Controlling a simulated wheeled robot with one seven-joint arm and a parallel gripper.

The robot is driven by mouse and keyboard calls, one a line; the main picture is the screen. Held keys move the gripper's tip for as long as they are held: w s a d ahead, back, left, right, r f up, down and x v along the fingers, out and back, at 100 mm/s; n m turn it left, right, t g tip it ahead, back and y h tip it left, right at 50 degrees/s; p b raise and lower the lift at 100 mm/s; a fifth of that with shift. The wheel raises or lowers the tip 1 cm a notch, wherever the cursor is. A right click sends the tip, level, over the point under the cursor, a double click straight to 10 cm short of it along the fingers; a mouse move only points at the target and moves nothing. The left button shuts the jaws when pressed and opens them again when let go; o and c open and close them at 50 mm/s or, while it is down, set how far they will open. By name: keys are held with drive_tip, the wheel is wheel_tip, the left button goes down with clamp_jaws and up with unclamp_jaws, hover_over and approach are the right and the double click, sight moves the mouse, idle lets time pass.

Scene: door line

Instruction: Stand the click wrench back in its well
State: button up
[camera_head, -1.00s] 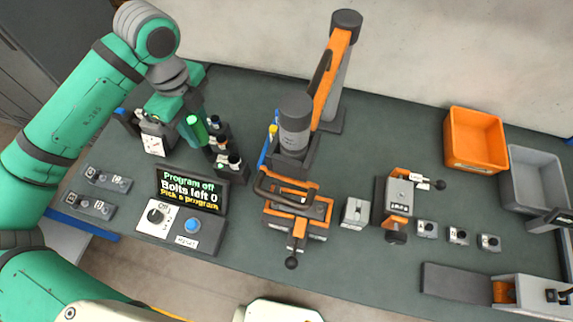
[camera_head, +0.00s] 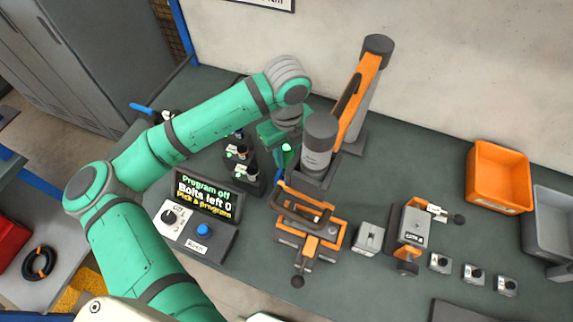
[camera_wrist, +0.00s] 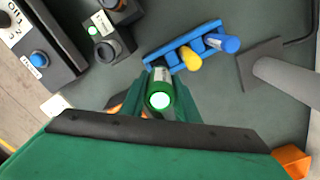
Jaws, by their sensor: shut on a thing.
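The click wrench (camera_wrist: 160,98) is a green cylinder with a pale, lit end, seen nearly end-on in the wrist view. In the head view its green side (camera_head: 286,158) shows below the wrist. My gripper (camera_wrist: 160,88) is shut on it, and its body hides the wrench's lower part. A blue rack (camera_wrist: 182,43) lies just beyond the wrench in the wrist view. It holds a yellow-handled tool (camera_wrist: 189,59) and a blue-handled tool (camera_wrist: 228,44). The rack's near-left end is close to the wrench; whether they touch cannot be told.
A grey and orange column press (camera_head: 318,150) stands right of my gripper, with an orange clamp fixture (camera_head: 310,228) before it. Black blocks with lit buttons (camera_head: 240,153) stand to the left. The program display (camera_head: 207,195) is nearer. Orange (camera_head: 498,178) and grey bins are far right.

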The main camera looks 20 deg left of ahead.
sight(287, 147)
drive_tip(key=shift+w+f, duration=0.15)
drive_tip(key=shift+f, duration=0.45)
drive_tip(key=shift+s+f, duration=0.15)
drive_tip(key=shift+f, duration=0.7)
drive_tip(key=shift+s+f, duration=0.1)
drive_tip(key=shift+f, duration=0.7)
drive_tip(key=shift+f, duration=0.15)
drive_tip(key=o, duration=1)
drive_tip(key=shift+o, duration=0.2)
drive_tip(key=shift+w, duration=0.1)
wheel_tip(287, 147, up, 12)
drive_tip(key=shift+r, duration=0.15)
